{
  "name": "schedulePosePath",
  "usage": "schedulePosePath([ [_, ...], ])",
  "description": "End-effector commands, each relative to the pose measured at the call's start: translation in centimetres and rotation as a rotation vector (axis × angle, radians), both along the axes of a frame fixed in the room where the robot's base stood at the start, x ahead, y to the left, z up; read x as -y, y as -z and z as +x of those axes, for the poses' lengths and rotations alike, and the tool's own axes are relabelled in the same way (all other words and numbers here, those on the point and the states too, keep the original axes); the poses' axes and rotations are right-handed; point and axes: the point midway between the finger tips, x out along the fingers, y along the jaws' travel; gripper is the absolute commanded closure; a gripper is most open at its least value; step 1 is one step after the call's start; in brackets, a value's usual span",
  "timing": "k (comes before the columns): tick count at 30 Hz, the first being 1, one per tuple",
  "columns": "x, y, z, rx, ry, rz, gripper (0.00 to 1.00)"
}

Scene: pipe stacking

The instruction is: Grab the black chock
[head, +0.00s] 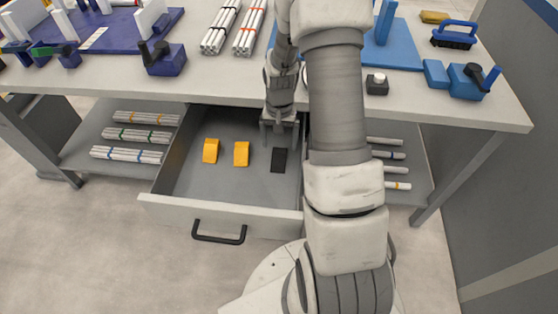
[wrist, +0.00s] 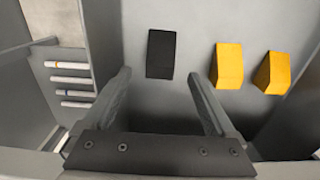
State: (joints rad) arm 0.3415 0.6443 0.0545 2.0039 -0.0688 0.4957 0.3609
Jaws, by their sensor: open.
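The black chock (head: 279,160) lies flat in the open drawer, to the right of two yellow chocks. In the wrist view the black chock (wrist: 161,54) is beyond my fingertips, roughly midway between them. My gripper (head: 279,130) is open and empty at the back of the drawer, just behind the chock in the head view. Its two fingers (wrist: 160,75) show apart in the wrist view, with nothing between them. I cannot tell exactly how high the fingertips are above the drawer floor.
Yellow chocks (head: 211,150) and (head: 241,154) lie left of the black one. The drawer's front wall (head: 220,215) and the table edge (head: 220,97) bound the space. Bundled pipes (head: 126,154) lie on the lower shelf. Clamps and pipe bundles stand on the table top.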

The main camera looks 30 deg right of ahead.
Motion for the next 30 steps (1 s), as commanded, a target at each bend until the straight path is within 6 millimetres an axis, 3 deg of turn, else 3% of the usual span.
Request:
schedulePosePath([
  [8,0.0,1.8,0.0,0.000,0.000,0.000,0.09],
  [18,-0.1,6.3,-0.1,0.000,0.001,0.000,0.09],
  [25,-0.1,6.4,-0.1,0.001,0.001,-0.001,0.09],
  [30,-0.1,6.4,-0.1,0.001,0.000,-0.001,0.39],
])
